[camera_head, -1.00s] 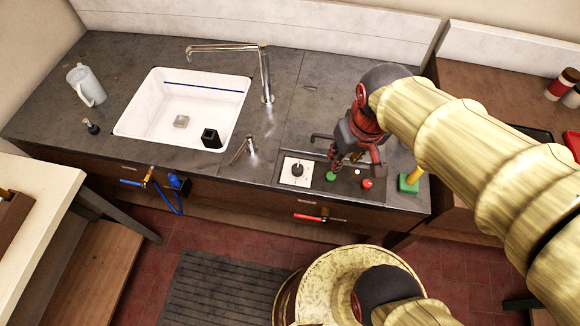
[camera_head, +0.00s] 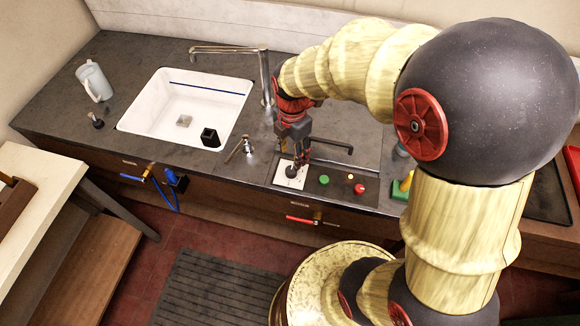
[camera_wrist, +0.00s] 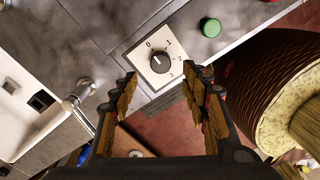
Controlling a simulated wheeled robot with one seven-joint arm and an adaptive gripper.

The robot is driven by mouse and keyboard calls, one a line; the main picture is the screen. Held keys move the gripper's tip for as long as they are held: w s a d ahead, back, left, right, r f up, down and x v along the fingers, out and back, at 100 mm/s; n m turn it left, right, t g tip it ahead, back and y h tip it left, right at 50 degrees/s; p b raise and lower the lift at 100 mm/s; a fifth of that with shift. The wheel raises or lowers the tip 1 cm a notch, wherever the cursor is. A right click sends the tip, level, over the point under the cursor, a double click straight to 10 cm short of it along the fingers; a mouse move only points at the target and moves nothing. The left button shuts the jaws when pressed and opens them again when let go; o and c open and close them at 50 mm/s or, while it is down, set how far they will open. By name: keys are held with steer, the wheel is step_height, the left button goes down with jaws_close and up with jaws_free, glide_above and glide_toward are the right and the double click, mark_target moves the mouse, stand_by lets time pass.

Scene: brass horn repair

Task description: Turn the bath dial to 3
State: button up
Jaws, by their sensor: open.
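The bath dial (camera_wrist: 161,63) is a round dark knob on a white square plate marked 0, 1, 2 and 3 in the wrist view. A pale mark on the knob appears to point toward the 0. In the head view the dial's white plate (camera_head: 284,180) sits near the counter's front edge, its knob partly hidden by my gripper. My gripper (camera_head: 297,162) points down over the plate. In the wrist view my gripper (camera_wrist: 165,78) is open, its fingers spread left and right of the dial in the picture. I cannot tell whether they touch it.
A green button (camera_head: 324,180) and a red button (camera_head: 359,189) stand right of the dial. A chrome lever fitting (camera_head: 243,148) stands to its left, near the white sink (camera_head: 135,117). A bent dark bar (camera_head: 333,143) lies behind the buttons. A red-handled valve (camera_head: 302,219) is below the counter edge.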

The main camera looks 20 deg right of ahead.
mark_target(292, 169)
step_height(292, 169, down, 8)
steer(key=shift+r+b, duration=0.1)
steer(key=shift+b, duration=0.85)
steer(key=c, duration=0.3)
steer(key=c, duration=0.8)
steer(key=shift+c, duration=0.2)
